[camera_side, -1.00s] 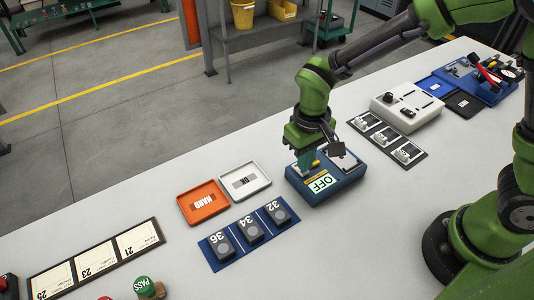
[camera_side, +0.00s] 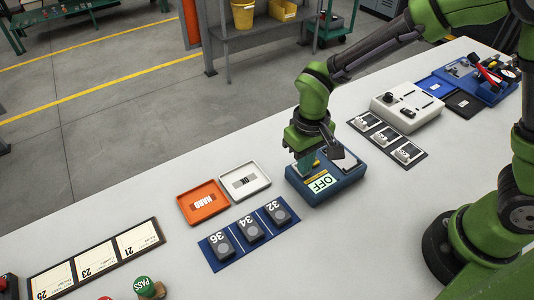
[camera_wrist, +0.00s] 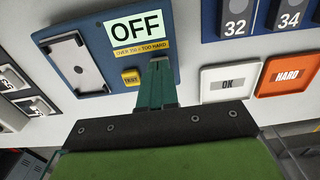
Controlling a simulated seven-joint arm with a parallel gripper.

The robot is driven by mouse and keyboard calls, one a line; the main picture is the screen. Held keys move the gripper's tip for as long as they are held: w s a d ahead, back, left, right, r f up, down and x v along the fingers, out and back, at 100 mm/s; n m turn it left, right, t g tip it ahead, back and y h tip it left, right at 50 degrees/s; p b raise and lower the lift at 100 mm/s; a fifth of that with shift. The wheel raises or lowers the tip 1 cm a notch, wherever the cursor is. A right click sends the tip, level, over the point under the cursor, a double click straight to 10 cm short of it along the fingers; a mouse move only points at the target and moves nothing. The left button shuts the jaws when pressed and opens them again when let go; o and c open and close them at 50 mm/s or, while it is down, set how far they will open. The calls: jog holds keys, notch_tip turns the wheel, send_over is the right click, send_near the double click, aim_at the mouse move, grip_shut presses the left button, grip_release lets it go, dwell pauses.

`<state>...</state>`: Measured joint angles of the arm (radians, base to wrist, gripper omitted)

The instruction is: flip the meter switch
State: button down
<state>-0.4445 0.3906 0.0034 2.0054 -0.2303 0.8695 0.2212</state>
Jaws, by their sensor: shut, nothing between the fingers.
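The meter (camera_side: 335,187) is a blue box on the white table, and its display (camera_side: 320,182) reads OFF. In the wrist view the meter (camera_wrist: 100,73) shows the OFF display (camera_wrist: 138,24), a yellow label "OVER 350 = TOO HARD", a yellow TEST button (camera_wrist: 131,77) and a grey plate (camera_wrist: 73,60) in a recess. My gripper (camera_wrist: 158,67) is shut and empty, its green fingers together over the meter's edge, just right of the TEST button. In the side view my gripper (camera_side: 306,163) is over the meter's far left part. The switch is not clearly seen; the fingers may hide it.
OK tray (camera_side: 245,180) and orange HARD tray (camera_side: 203,202) lie left of the meter, with a blue rack (camera_side: 248,232) of numbered blocks in front. A card with small parts (camera_side: 388,138) and a white box (camera_side: 407,105) stand to the right.

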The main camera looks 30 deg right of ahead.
jog(key=shift+r, duration=3.35)
jog(key=shift+s+f, duration=0.25)
jog(key=shift+f, duration=0.05)
jog(key=s+d+r+m+t+y, duration=0.2)
jog(key=s+d+r+m+t, duration=0.2)
jog(key=d+r, duration=0.9)
jog(key=s+t, duration=0.3)
jog(key=s, duration=0.2)
jog(key=shift+s, duration=0.3)
